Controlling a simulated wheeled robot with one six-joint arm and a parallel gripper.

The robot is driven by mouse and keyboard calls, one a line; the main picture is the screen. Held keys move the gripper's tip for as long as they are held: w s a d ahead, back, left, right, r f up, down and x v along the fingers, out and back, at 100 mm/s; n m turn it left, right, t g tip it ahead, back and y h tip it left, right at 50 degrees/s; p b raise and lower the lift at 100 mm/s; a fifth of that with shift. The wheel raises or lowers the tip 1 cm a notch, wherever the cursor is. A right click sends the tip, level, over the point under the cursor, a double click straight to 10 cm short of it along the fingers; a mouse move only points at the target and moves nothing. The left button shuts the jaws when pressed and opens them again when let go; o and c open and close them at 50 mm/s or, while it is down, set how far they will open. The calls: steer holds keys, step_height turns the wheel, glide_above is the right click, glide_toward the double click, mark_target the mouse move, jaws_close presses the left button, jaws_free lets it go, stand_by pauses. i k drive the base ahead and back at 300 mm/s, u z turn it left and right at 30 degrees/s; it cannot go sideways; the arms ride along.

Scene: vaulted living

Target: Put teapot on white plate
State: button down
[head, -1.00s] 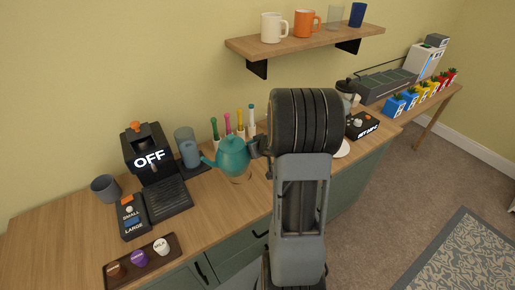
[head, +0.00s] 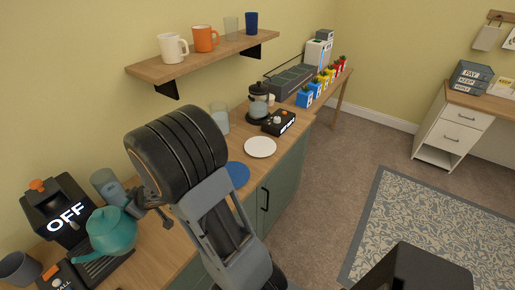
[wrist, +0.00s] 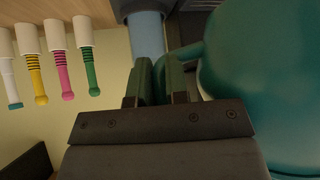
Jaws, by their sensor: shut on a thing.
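The teal teapot (head: 111,231) is at the lower left of the head view, in front of the coffee machine. My gripper (wrist: 160,82) is shut on the teapot's handle; the teapot's body (wrist: 262,85) fills the right of the wrist view. The teapot looks held above the counter, though the gap beneath it is hard to judge. The white plate (head: 260,147) lies flat and empty on the counter, to the right of my arm. In the head view my wrist hides part of the counter between teapot and plate.
A blue plate (head: 236,174) lies nearer than the white one. A wall shelf (head: 205,58) with mugs hangs above. Colourful-handled utensils (wrist: 64,70) show in the wrist view.

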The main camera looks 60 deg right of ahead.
mark_target(259, 146)
steer(key=k, duration=0.5)
steer(key=u, duration=2.3)
steer(key=k, duration=1.6)
steer(key=z, duration=2.2)
steer(key=i, duration=0.5)
steer(key=u, duration=0.05)
